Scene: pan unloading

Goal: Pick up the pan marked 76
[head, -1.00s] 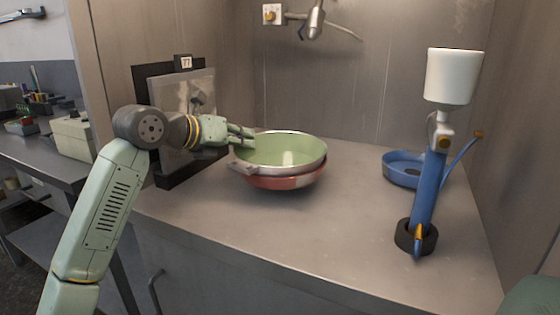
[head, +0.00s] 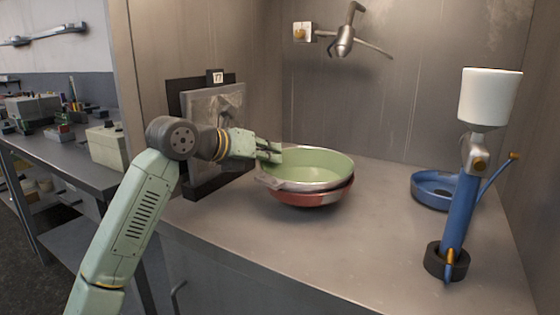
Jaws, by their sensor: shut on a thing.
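A pan with a pale green inside (head: 318,172) and a metal outer rim sits on top of a red pan (head: 312,198) on the grey worktop. My gripper (head: 272,152) is at the left rim of the green pan and is shut on it. The fingertips are partly hidden against the rim. A short handle shows at the green pan's lower left. No number 76 is readable on either pan from here.
A dark rack (head: 206,185) tagged 77 holds a grey panel behind my arm. A blue spray gun with a white cup (head: 490,97) stands at the right in a black ring. A blue dish (head: 432,190) lies behind it. The front middle worktop is clear.

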